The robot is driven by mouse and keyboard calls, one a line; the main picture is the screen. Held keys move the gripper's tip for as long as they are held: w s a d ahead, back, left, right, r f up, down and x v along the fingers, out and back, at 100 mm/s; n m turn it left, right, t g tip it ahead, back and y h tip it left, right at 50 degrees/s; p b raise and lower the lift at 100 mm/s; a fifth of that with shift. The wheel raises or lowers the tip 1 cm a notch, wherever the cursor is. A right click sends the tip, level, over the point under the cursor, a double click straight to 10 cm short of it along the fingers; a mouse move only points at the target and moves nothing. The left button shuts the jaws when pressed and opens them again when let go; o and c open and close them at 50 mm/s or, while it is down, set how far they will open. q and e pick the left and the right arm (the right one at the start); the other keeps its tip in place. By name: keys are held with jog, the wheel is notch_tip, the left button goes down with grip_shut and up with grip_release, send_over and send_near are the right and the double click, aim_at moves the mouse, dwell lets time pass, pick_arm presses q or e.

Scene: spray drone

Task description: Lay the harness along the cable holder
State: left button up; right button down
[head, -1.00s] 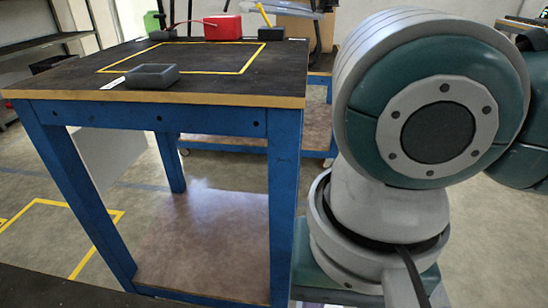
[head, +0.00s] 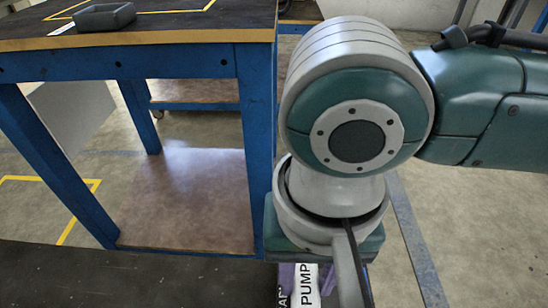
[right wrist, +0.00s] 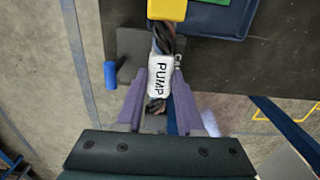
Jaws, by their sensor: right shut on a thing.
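My right gripper (right wrist: 160,108) is shut on the harness, its purple fingers on either side of the dark cable bundle just behind a white PUMP label (right wrist: 161,75). A yellow part (right wrist: 167,9) sits on the bundle beyond the label. In the head view the PUMP label (head: 305,286) shows at the bottom edge beside a purple finger, and my right arm hides the rest. A dark grey block (right wrist: 128,45) lies beside the harness; I cannot tell if it belongs to the cable holder. The holder is not clearly seen. My left gripper is not in view.
A blue-legged table (head: 150,64) stands ahead, with a grey tray (head: 104,17) on top. A dark work surface (head: 90,278) lies at bottom left. The right wrist view shows a blue tray (right wrist: 228,20) and a small blue cylinder (right wrist: 110,75).

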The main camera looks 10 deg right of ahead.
aim_at(305, 285)
jog(key=c, duration=0.5)
grip_release()
jog(key=shift+f, duration=0.1)
jog(key=shift+r, duration=0.25)
notch_tip(305, 285, up, 12)
jog(key=p, duration=0.5)
jog(key=s+a+n+t+y, duration=0.2)
jog(key=s+a+n+y, duration=0.1)
jog(key=a+y, duration=0.15)
jog(key=s+d+f+h, duration=0.1)
jog(key=d, duration=0.4)
jog(key=s+d+f+n+t+h, duration=0.1)
jog(key=s+d+h, duration=0.1)
jog(key=d, duration=0.3)
jog(key=s+d+f+n+h, duration=0.1)
jog(key=s+d+f, duration=0.1)
jog(key=d, duration=0.3)
jog(key=shift+f+t, duration=0.1)
jog(key=shift+t, duration=0.2)
